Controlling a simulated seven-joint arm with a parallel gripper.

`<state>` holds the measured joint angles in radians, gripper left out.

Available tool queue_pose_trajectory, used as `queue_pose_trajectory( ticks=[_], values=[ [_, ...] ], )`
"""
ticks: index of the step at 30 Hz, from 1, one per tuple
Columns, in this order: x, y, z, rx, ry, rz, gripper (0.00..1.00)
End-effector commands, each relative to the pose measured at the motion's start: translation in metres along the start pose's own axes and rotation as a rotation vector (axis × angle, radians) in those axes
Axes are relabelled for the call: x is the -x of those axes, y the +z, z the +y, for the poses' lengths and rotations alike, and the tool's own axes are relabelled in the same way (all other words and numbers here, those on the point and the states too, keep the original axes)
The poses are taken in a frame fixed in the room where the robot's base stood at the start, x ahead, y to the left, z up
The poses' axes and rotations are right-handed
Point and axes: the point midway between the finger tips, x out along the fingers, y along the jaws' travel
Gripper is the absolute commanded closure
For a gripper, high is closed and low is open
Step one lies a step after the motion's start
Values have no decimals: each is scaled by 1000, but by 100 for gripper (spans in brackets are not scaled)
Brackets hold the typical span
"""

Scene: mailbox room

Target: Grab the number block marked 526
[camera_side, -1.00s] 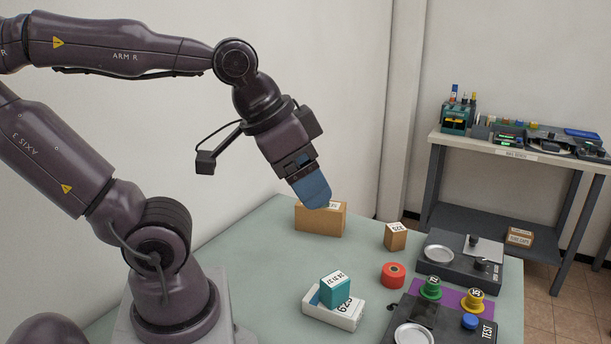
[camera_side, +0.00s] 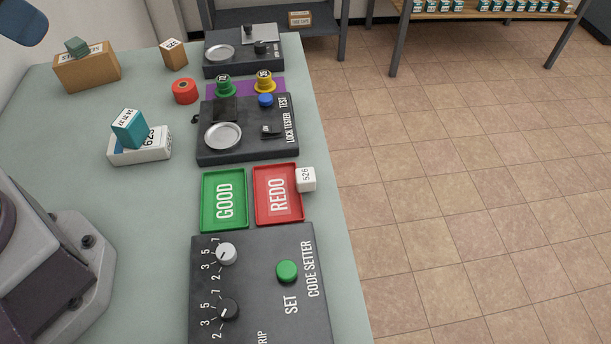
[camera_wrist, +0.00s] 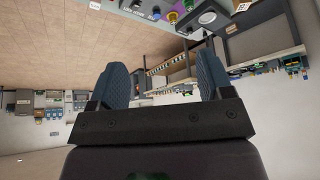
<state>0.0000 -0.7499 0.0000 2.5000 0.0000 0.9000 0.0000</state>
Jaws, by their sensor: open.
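The number block marked 526 (camera_side: 306,179) is small and white. In the side view it sits at the right edge of the red REDO tray (camera_side: 262,215), near the table's right edge; whether it rests on the rim or beside it is hard to tell. My gripper (camera_side: 24,22) shows only as a blue fingertip at the top left corner, far from the block. In the wrist view my gripper (camera_wrist: 162,72) has its two blue fingers wide apart, with nothing between them. A small white thing (camera_wrist: 95,5) at that view's top edge may be the block; its marking is unreadable.
Left of the REDO tray lies the green GOOD tray (camera_side: 207,212). The code setter (camera_side: 262,280) is in front and the lock tester (camera_side: 260,148) behind. A teal block (camera_side: 129,130) stands on a white box (camera_side: 125,155). A brown carton (camera_side: 90,76) and brown block (camera_side: 174,55) stand further back.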

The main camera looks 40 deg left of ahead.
Motion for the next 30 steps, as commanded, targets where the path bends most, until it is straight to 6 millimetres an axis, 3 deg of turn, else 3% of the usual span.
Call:
queue_pose_trajectory(
  ticks=[8, 10, 20, 25, 30],
  values=[
    [0, 0, 0, 0, 0, 0, 27],
    [0, 0, 0, 0, 0, 0, 34],
    [-4, -2, -1, 16, -10, -6, 34],
    [-39, -18, -7, 131, -72, -33, 34],
    [-101, -33, -14, 319, -117, -57, 34]
  ],
)
